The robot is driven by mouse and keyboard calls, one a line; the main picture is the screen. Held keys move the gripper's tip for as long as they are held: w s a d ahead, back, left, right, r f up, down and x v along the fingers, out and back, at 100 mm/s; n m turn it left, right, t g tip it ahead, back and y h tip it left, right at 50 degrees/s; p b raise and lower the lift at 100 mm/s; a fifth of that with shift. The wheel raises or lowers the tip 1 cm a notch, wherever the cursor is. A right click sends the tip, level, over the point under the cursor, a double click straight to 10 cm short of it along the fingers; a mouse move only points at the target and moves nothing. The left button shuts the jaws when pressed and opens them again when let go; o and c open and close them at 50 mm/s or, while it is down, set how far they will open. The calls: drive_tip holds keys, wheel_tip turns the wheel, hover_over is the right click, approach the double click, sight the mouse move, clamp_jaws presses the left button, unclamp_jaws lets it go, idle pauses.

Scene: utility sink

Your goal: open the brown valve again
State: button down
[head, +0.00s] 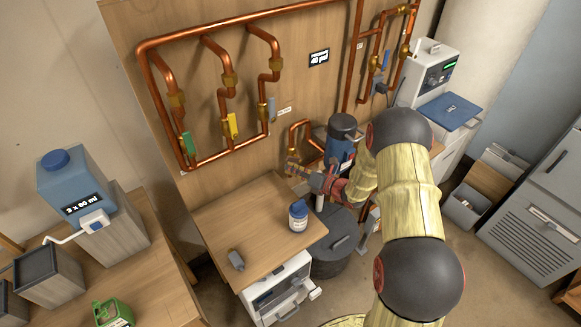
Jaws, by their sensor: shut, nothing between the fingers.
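My arm reaches in from the lower right, and my gripper (309,174) points left at a short copper pipe (297,128) low on the wooden panel. The gripper is shut, and its fingertips are close to the brass fitting on that pipe. I cannot tell whether they touch it. No brown handle shows clearly; the gripper may cover it, so its position cannot be read. Other valves on the panel have a green handle (188,143), a yellow handle (232,125), a grey handle (271,109) and a blue handle (385,60).
A blue cylinder (341,140) stands just behind my gripper. Below are a wooden tabletop (255,205) with a blue-capped bottle (298,217) and a small grey object (236,260), and a dark lidded bin (335,250). A white machine (428,75) stands at right.

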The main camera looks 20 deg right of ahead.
sight(298, 158)
drive_tip(key=r+m+y+p, duration=0.1)
drive_tip(key=m, duration=0.1)
drive_tip(key=d+r+m+p, duration=0.1)
drive_tip(key=m+p, duration=0.1)
drive_tip(key=d+r+m+t+y+p, duration=0.1)
drive_tip(key=m+p, duration=0.1)
drive_tip(key=shift+w+d+r+m+y, duration=0.15)
drive_tip(key=shift+w+r+m+y, duration=0.15)
drive_tip(key=shift+w+m, duration=0.1)
drive_tip(key=shift+d+r, duration=0.1)
drive_tip(key=shift+d, duration=0.15)
idle(0.6)
